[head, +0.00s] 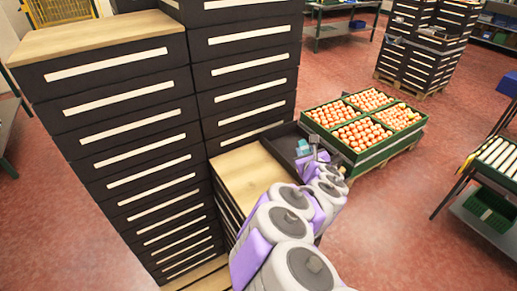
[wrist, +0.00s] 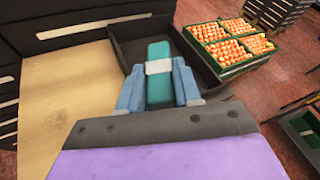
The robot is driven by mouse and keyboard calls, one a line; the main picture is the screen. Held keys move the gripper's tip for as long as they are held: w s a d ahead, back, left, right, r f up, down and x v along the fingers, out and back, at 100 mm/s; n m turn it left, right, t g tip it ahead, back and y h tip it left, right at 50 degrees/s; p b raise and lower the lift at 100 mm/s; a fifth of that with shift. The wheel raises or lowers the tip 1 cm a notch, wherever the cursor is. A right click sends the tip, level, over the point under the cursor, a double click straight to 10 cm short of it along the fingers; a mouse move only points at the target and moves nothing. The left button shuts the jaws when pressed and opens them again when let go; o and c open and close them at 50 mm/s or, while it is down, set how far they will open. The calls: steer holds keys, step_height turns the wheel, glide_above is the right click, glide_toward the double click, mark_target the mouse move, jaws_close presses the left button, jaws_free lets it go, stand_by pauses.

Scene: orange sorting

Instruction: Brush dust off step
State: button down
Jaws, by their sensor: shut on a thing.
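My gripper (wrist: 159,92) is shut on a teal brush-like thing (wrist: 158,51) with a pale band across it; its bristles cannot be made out. In the head view my gripper (head: 309,157) is small, with the teal thing (head: 302,146) at its tip. Both are over or in a dark open drawer or tray (head: 284,140). A low wood-topped surface (head: 247,172), perhaps the step, lies left of my gripper. The wood top (wrist: 62,110) also shows at left in the wrist view.
Tall black drawer cabinets (head: 125,130) stand at left and behind. Green crates of oranges (head: 362,150) stand right of the dark drawer. A table with a tray (head: 492,165) is at far right. Red floor between is open.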

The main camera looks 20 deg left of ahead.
steer(key=s+a+r+n+g+y+p, duration=0.1)
steer(key=s+a+n+g+y, duration=0.1)
steer(key=a+n+g+y, duration=0.45)
steer(key=s+a+n+g+y, duration=0.2)
steer(key=a+g+y, duration=0.15)
steer(key=a, duration=0.65)
steer(key=shift+s+d+f+n+g+p, duration=0.15)
steer(key=shift+s+d+f+n+g, duration=0.25)
steer(key=shift+f+g, duration=0.3)
steer(key=shift+s+d+f+n+g+p, duration=0.2)
steer(key=shift+d+f+n+g, duration=0.35)
steer(key=shift+g, duration=0.2)
steer(key=shift+s+d+f+n+g+p, duration=0.15)
steer(key=shift+s+d+f+n+g, duration=0.25)
steer(key=shift+f+g, duration=0.35)
